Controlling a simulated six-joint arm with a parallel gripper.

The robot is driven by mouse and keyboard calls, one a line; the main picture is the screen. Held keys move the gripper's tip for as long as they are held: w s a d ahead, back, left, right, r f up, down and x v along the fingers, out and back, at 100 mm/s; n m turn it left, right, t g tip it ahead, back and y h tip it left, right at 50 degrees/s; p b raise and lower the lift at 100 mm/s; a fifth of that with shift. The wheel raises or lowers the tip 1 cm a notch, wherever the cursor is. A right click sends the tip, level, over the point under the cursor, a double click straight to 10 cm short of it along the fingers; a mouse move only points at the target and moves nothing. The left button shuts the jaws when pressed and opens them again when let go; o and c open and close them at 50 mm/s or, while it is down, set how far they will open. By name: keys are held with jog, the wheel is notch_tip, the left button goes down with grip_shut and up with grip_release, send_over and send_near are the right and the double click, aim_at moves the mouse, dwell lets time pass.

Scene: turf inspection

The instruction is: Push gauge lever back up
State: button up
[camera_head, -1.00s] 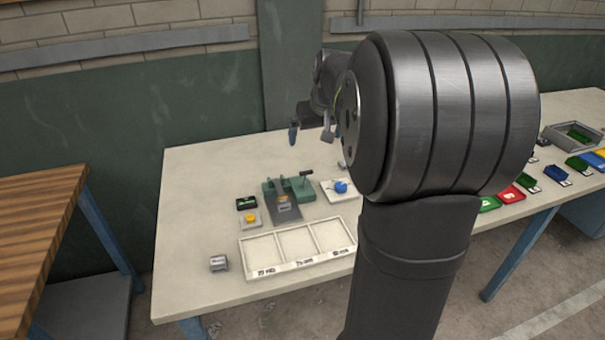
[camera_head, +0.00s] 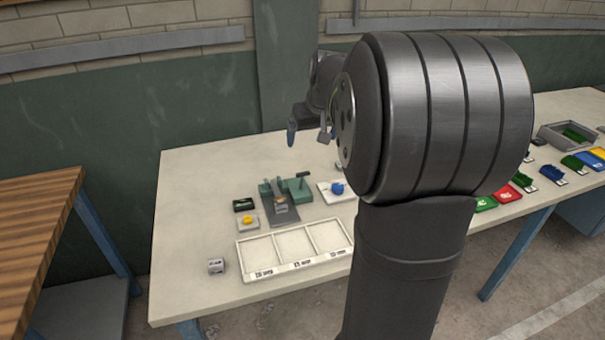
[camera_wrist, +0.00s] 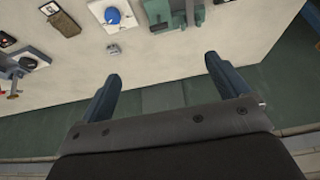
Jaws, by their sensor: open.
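The green gauge (camera_head: 298,188) stands on the pale table, with a dark lever (camera_head: 304,175) sticking out near its top, roughly level in the head view. In the wrist view the green gauge (camera_wrist: 178,12) is cut off by the top edge, and the lever's pose there is unclear. My gripper (camera_head: 307,135) is in the air beyond the gauge, apart from it, toward the wall. In the wrist view my gripper (camera_wrist: 162,70) is open, with nothing between its two blue-grey fingers. My arm hides part of the table to the right.
A white three-compartment tray (camera_head: 240,257) lies in front of the gauge. A blue knob on a white plate (camera_head: 337,188) sits right of it. A yellow button box (camera_head: 247,221), a dark display (camera_head: 243,205) and a small grey block (camera_head: 216,265) lie left. The table's far left is clear.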

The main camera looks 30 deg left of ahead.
aim_at(302, 173)
jog(key=shift+w+a+n, duration=0.1)
jog(key=shift+n, duration=0.5)
jog(key=c, duration=0.7)
jog(key=shift+w+a+f+n, duration=0.15)
jog(key=shift+n, duration=0.65)
jog(key=c, duration=0.4)
jog(key=shift+w+a+f+n, duration=0.1)
jog(key=shift+w+a+n, duration=0.05)
jog(key=shift+n, duration=0.85)
jog(key=shift+c, duration=0.8)
jog(key=w+a+f+n, duration=0.1)
jog(key=f+n, duration=0.3)
jog(key=f, duration=0.2)
jog(key=w+a+f+n+g, duration=0.1)
jog(key=w+a+f+n, duration=0.1)
jog(key=f+n, duration=0.2)
jog(key=w+a+f+n+h, duration=0.1)
jog(key=w+a+f+n, duration=0.1)
jog(key=f+n, duration=0.3)
jog(key=shift+x, duration=1.65)
jog(key=shift+s+d+f, duration=0.1)
jog(key=shift+d, duration=0.05)
grip_shut()
